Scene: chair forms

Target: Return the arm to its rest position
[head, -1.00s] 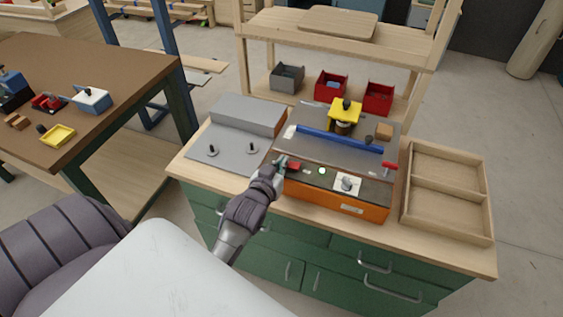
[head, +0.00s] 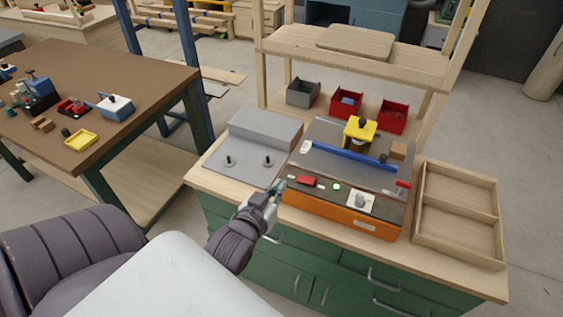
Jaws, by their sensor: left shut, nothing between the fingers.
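My left gripper (head: 277,187) is shut and empty. It is at the front left corner of the orange router table (head: 330,211), close to the red switch (head: 308,181) on its front panel. I cannot tell whether it touches the machine. My left arm (head: 236,240) reaches in from the lower left, bent in front of the green cabinet. My right gripper is not in view.
The machine stands on a wooden-topped green cabinet (head: 243,197) beside an empty divided wooden tray (head: 458,205). A grey metal box (head: 262,129) with two black knobs is at left. A brown workbench (head: 120,67) with tools stands farther left. Floor shows between them.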

